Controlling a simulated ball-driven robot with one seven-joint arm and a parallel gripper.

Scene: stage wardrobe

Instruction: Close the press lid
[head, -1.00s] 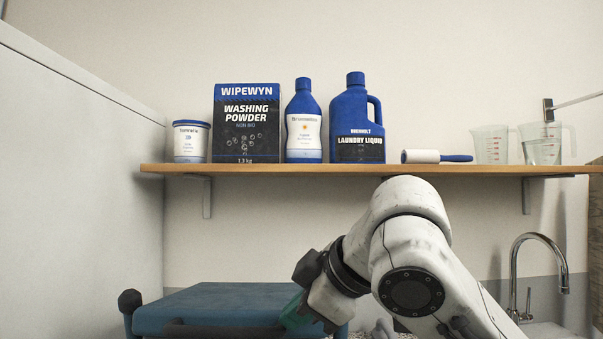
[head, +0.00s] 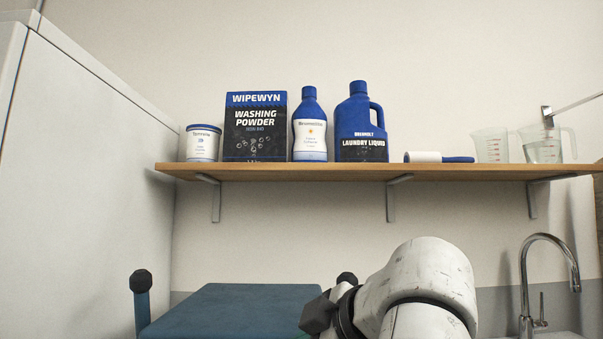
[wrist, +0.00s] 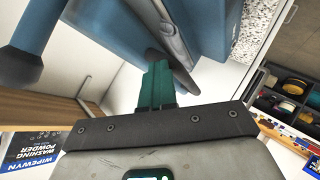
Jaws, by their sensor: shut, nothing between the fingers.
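The blue press (head: 235,312) stands at the bottom of the head view, its flat blue top partly cut off by the frame edge. A black knob (head: 140,281) tops a blue post at its left, and another dark knob (head: 347,278) shows by my arm. The wrist view shows blue press parts (wrist: 205,25) close up, with a grey strip along one edge. How far the lid stands open cannot be told. My gripper (wrist: 157,72) has green fingers, shut and empty, pointing at the blue parts; contact is unclear. My arm and the frame edge mostly hide it in the head view.
A wall shelf (head: 300,172) with detergents stands behind and above the press. A tall white cabinet (head: 85,190) is close on the left; a sink tap (head: 545,265) is at the right. The wrist view shows a dark compartment tray (wrist: 285,100) at the right.

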